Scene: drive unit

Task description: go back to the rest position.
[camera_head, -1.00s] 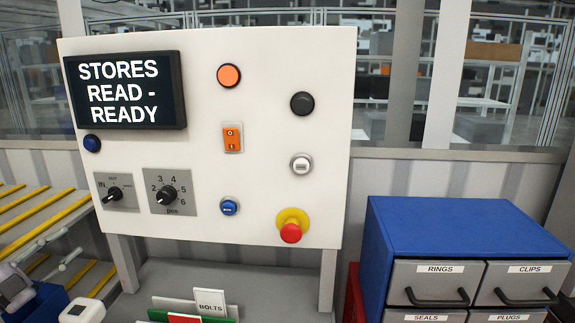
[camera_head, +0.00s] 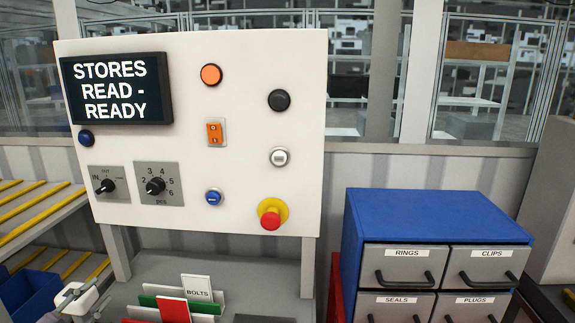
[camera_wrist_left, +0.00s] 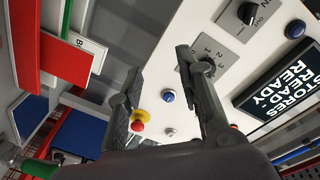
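My left gripper (camera_head: 84,301) shows at the bottom left edge of the head view, near a blue bin and left of the sorting cards. In the left wrist view its two fingers (camera_wrist_left: 160,62) stand apart with nothing held between them. The control panel (camera_head: 240,170) lies beyond the fingers, and its display reads "STORES READ - READY". My right gripper is in neither view.
The red-and-yellow stop button (camera_head: 271,216) is low on the panel. A blue drawer cabinet (camera_head: 430,213) stands at right. Coloured cards, one marked BOLTS (camera_head: 197,288), stand below the panel. A yellow-striped rack (camera_head: 35,215) and blue bin (camera_head: 30,292) are at left.

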